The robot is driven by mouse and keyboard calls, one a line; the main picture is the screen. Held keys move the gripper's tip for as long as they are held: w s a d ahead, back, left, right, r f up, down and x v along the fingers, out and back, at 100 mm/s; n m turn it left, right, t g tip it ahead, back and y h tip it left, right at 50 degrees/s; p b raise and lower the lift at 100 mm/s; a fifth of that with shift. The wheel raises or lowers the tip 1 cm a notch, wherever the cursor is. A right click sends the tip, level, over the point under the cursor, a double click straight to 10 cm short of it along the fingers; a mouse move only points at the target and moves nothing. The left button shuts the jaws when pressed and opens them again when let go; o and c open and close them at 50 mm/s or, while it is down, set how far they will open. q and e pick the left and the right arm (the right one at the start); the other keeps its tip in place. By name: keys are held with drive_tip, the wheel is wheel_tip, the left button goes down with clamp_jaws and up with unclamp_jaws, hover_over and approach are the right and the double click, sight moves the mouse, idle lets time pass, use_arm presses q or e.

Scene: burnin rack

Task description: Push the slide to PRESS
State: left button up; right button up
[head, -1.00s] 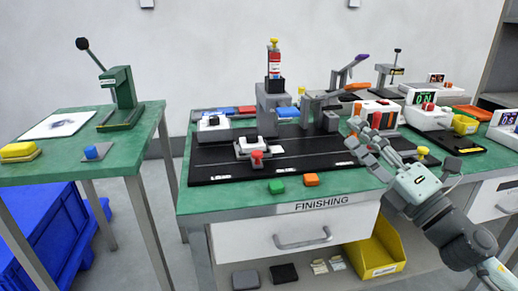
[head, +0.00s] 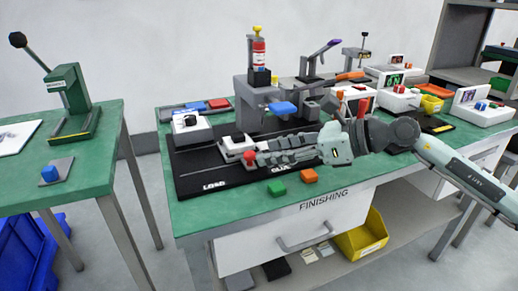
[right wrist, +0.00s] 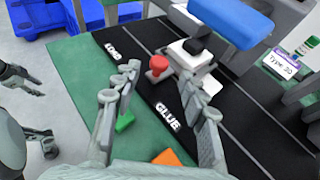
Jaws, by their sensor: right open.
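The slide is a white carriage with a black part (head: 238,141) and a red knob (head: 250,158) at its front. It sits on the black track plate (head: 205,172) between the LOAD and GLUE labels; the red knob (right wrist: 157,65) also shows in the right wrist view. The PRESS label is hidden behind my right arm. My right gripper (head: 263,157) lies low over the plate, fingers pointing left at the knob. In the right wrist view its fingers (right wrist: 166,88) are open and empty, with the knob just past their tips. My left gripper (right wrist: 40,115) shows at the left edge, fingers apart.
A green block (head: 276,188) and an orange block (head: 309,176) lie in front of the plate. A side table (head: 100,125) stands at left.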

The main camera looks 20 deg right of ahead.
sight(254, 154)
use_arm(q)
drive_tip(key=shift+s+f+p, duration=0.1)
drive_tip(key=shift+f+p, duration=0.2)
drive_tip(key=shift+f, duration=0.75)
use_arm(e)
drive_tip(key=shift+x, duration=1.85)
clamp_jaws()
